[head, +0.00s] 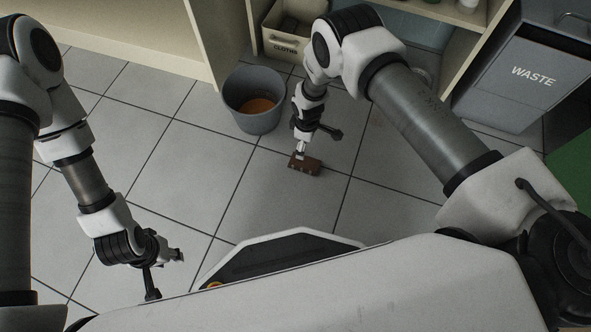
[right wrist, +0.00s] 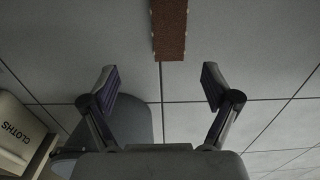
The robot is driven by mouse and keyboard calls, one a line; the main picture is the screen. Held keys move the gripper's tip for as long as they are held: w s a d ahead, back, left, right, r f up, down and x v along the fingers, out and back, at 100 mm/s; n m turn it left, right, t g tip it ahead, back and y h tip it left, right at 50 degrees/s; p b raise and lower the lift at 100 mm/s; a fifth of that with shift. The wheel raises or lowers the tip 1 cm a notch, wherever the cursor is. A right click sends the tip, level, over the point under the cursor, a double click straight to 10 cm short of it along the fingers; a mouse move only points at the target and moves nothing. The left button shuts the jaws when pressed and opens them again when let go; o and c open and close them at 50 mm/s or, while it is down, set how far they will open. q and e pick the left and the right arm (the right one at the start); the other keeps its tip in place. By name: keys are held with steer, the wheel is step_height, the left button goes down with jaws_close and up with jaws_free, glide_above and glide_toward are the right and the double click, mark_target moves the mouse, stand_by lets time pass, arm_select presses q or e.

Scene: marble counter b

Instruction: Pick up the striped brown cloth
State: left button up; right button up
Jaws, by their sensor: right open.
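The brown cloth (head: 305,165) lies on the tiled floor, a small folded block with pale marks along its edges. In the right wrist view, part of the cloth (right wrist: 169,30) shows at the top, beyond my fingertips and slightly right of the middle between them; its far end is cut off. My right gripper (head: 301,147) points down just above the cloth's far side in the head view. In the right wrist view my right gripper (right wrist: 160,82) is open, with nothing between its fingers. My left gripper (head: 178,255) hangs at the lower left, far from the cloth; its finger gap is unclear.
A grey bucket (head: 240,118) with orange-brown contents stands behind and left of the cloth. A cream bin labelled CLOTHS (head: 283,48) sits in the shelf unit at the back. A grey WASTE bin (head: 515,90) stands at the right. The floor left of the cloth is clear.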

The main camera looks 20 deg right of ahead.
mark_target(304, 162)
steer(key=f, duration=0.2)
steer(key=s+f+b, duration=0.1)
steer(key=shift+s+a+f, duration=0.1)
steer(key=shift+f, duration=0.3)
arm_select(q)
step_height(304, 162, down, 8)
steer(key=b, duration=0.5)
arm_select(e)
step_height(304, 162, down, 7)
steer(key=shift+a+f, duration=0.15)
steer(key=shift+c, duration=0.7)
steer(key=shift+s, duration=0.1)
steer(key=c, duration=1.2)
step_height(304, 162, up, 9)
steer(key=p, duration=0.6)
steer(key=shift+r, duration=0.2)
arm_select(q)
step_height(304, 162, up, 6)
steer(key=shift+s+r, duration=0.15)
arm_select(e)
steer(key=shift+r, duration=0.45)
